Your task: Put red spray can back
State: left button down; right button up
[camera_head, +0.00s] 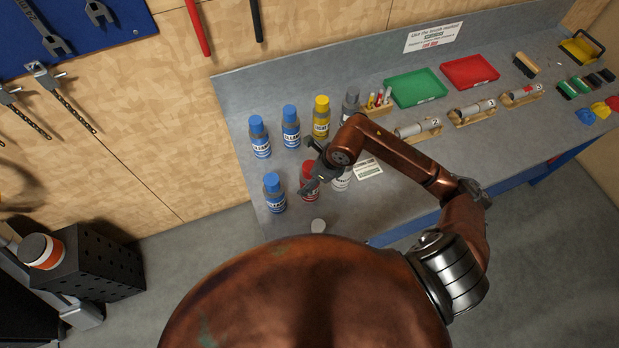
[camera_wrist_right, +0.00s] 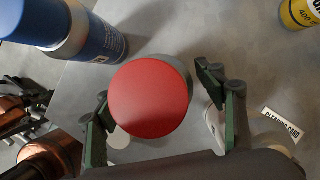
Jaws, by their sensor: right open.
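The red spray can (camera_head: 307,172) stands on the left part of the grey workbench, partly hidden by my right gripper (camera_head: 311,165). In the right wrist view its round red cap (camera_wrist_right: 150,97) faces the camera, between the two spread fingers. The right gripper is open, with one finger on each side of the can. A gap shows at the right finger; I cannot tell whether the left one touches. My left gripper is not in view.
Blue cans (camera_head: 273,193) stand to the left and behind, with a yellow can (camera_head: 321,118) and a grey can (camera_head: 351,107) at the back. A white can (camera_head: 341,180) stands close on the right. Green (camera_head: 415,88) and red (camera_head: 469,71) trays lie farther right.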

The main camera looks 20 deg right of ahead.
jog(key=shift+d+r, duration=0.1)
jog(key=shift+r, duration=0.25)
jog(key=b+v, duration=0.2)
jog(key=v, duration=0.9)
jog(key=shift+r, duration=0.2)
